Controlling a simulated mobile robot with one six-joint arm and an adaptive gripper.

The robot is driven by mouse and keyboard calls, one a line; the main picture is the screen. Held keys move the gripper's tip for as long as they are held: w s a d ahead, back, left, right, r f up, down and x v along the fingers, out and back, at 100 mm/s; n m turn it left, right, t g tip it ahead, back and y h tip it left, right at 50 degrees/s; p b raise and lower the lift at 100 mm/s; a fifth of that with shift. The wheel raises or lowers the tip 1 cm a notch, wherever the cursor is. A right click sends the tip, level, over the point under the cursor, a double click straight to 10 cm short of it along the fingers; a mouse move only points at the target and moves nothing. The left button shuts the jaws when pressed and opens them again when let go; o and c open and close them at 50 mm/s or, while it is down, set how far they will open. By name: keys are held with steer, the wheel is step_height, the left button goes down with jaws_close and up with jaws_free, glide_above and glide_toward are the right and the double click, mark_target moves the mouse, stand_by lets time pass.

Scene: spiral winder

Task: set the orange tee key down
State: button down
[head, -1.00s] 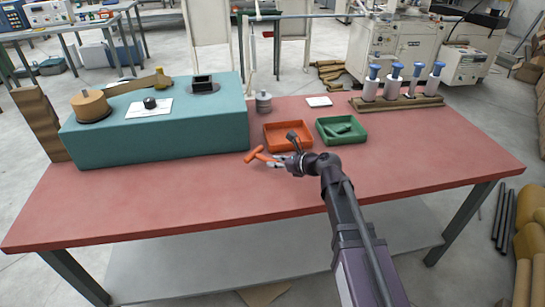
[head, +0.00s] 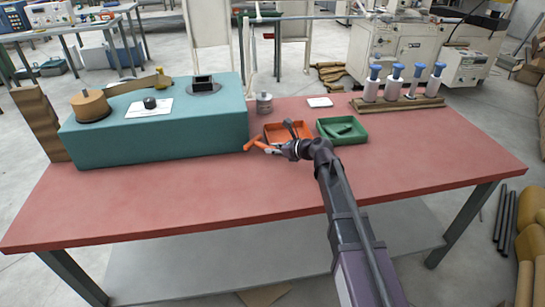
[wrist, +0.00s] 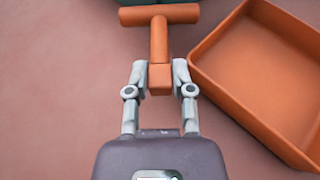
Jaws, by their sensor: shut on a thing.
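The orange tee key (head: 257,144) is in my gripper, just left of the orange tray and in front of the teal housing in the head view. In the wrist view the tee key (wrist: 159,35) has its crossbar pointing away from me and its stem between the fingers. My gripper (wrist: 160,78) is shut on the end of the stem; it also shows in the head view (head: 275,149). The orange tray (wrist: 270,75) lies to the right of the key and looks empty in the wrist view. I cannot tell how high the key is above the red table.
The red table (head: 200,195) is bare in front. The teal housing (head: 150,135) stands at the left, close to the key. A green tray (head: 342,130) with green pieces lies right of the orange tray. A grey metal part (head: 264,103) and several blue-topped bottles (head: 393,83) stand behind.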

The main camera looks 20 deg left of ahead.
mark_target(274, 161)
steer(key=shift+f+b, duration=1.6)
steer(key=shift+f, duration=0.15)
steer(key=shift+f, duration=0.15)
steer(key=c, duration=0.8)
jaws_free()
steer(key=shift+o, duration=0.2)
steer(key=shift+r, duration=0.2)
steer(key=shift+d+r, duration=0.1)
steer(key=p+v, duration=0.4)
steer(key=v, duration=0.7)
steer(key=shift+s+d+r+p, duration=0.1)
steer(key=shift+s+d+p, duration=0.05)
steer(key=shift+d+p, duration=0.2)
